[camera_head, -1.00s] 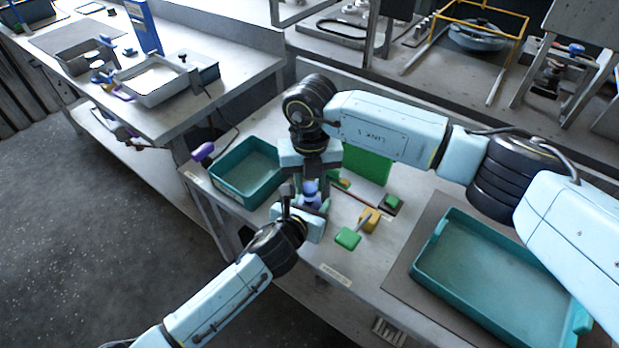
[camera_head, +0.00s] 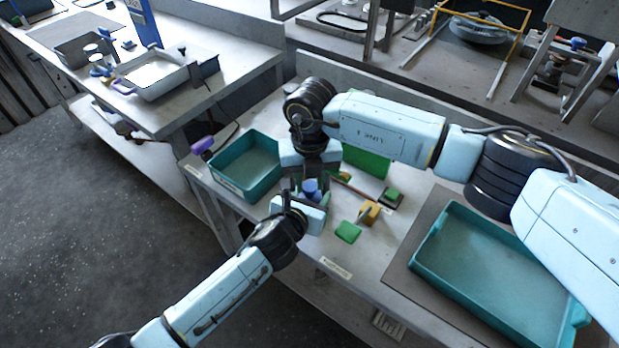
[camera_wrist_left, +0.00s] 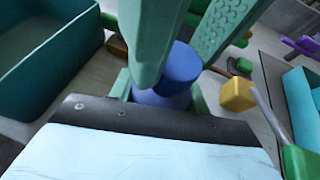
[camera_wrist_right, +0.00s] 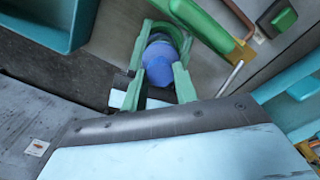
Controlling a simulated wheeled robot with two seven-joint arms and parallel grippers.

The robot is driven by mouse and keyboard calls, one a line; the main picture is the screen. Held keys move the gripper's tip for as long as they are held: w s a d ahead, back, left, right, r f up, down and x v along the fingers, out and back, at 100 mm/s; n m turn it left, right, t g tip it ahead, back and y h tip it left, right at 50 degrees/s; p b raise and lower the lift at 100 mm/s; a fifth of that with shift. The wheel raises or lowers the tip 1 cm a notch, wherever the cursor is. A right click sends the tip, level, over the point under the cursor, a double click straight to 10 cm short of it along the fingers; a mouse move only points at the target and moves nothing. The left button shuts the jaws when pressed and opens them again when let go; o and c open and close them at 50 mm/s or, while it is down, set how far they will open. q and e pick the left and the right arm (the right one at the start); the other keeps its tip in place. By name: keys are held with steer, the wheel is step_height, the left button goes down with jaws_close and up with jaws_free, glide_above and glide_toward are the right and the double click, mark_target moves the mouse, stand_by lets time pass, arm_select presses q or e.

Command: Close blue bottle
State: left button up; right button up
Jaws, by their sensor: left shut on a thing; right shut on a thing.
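The blue bottle (camera_wrist_left: 160,98) stands between my two grippers at the front of the table, with its round blue cap (camera_wrist_left: 182,66) at its top. The cap also shows in the head view (camera_head: 310,186) and the right wrist view (camera_wrist_right: 158,62). My left gripper (camera_wrist_left: 160,92) is shut on the bottle body from the front. My right gripper (camera_wrist_right: 160,75) comes from above and behind, its green fingers shut around the cap. The cap appears to touch the bottle; the seam between them is hidden by the fingers.
A teal bin (camera_head: 238,182) stands left of the bottle. A large teal tray (camera_head: 480,275) lies further right on a mat.

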steer(key=shift+f, duration=0.6)
steer(key=shift+m, duration=1.6)
steer(key=o, duration=0.9)
steer(key=shift+o, duration=0.2)
steer(key=shift+r, duration=0.15)
steer(key=shift+r, duration=2.15)
steer(key=shift+c, duration=0.3)
